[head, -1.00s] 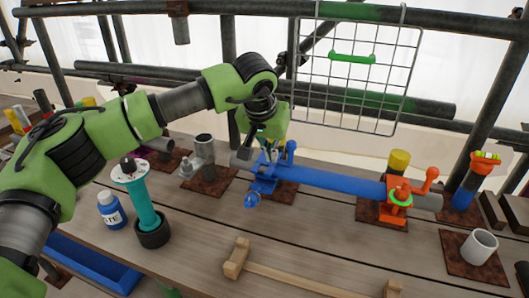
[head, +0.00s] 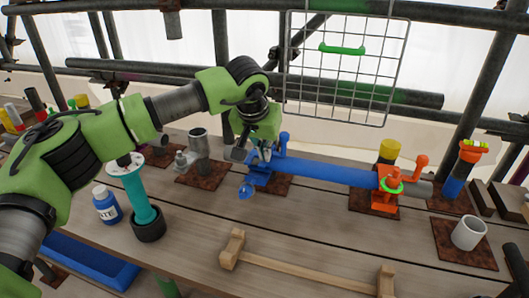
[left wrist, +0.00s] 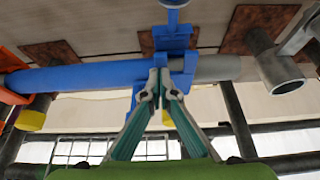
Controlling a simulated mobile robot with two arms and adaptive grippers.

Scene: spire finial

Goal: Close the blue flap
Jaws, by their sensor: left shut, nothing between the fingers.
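A blue clamp (head: 262,172) sits around the left part of a long pipe, where the blue pipe (head: 335,172) meets a grey end. A blue round-ended piece (head: 246,190) sticks out of the clamp toward the front, and a blue upright piece (head: 283,142) stands behind it. I cannot tell for sure which piece is the flap. My left gripper (head: 264,153) is shut and empty, pointing down at the clamp. In the left wrist view its fingertips (left wrist: 163,82) meet at the blue clamp (left wrist: 172,42) and overlap it; contact is unclear. My right gripper is out of view.
An orange clamp (head: 388,185) with a green ring holds the pipe's right part. A wire grid (head: 340,90) hangs behind. A grey cup (head: 468,233), a teal-handled tool (head: 140,195) and a blue bottle (head: 106,205) stand on the bench. A wooden bar (head: 305,273) lies in front.

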